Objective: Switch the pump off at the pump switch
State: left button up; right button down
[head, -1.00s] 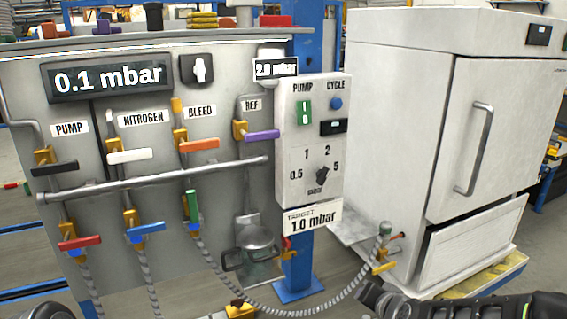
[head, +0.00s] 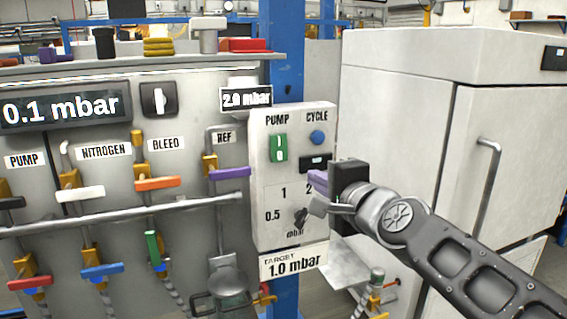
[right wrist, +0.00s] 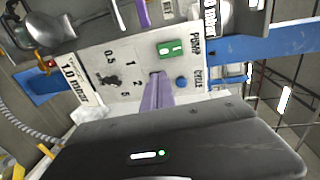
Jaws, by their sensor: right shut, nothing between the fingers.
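The pump switch (head: 278,148) is a green rocker under the PUMP label on the white control box (head: 259,225). It also shows in the right wrist view (right wrist: 170,48), unobstructed. My right gripper (head: 316,182) is shut and empty, with purple fingers. In the head view its tips are over the right part of the box, lower and to the right of the switch, below the small black display. In the right wrist view the fingers (right wrist: 156,93) point at the box between the dial and the switch. I cannot tell whether they touch it. My left gripper is out of view.
The blue CYCLE button (head: 317,137) is right of the switch, and the black dial (head: 300,218) is below. A purple REF valve handle (head: 230,172) sticks out left of the box. A white oven cabinet (head: 395,150) stands at the right.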

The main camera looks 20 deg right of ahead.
aim_at(286, 161)
jog(key=shift+d+f, duration=0.1)
jog(key=shift+d, duration=0.05)
jog(key=shift+w, duration=0.15)
jog(key=w, duration=0.4)
jog(key=w+f+p, duration=0.1)
jog(key=w, duration=0.4)
jog(key=w+f+p, duration=0.1)
jog(key=w, duration=0.3)
jog(key=shift+w+d, duration=0.35)
jog(key=shift+d, duration=0.05)
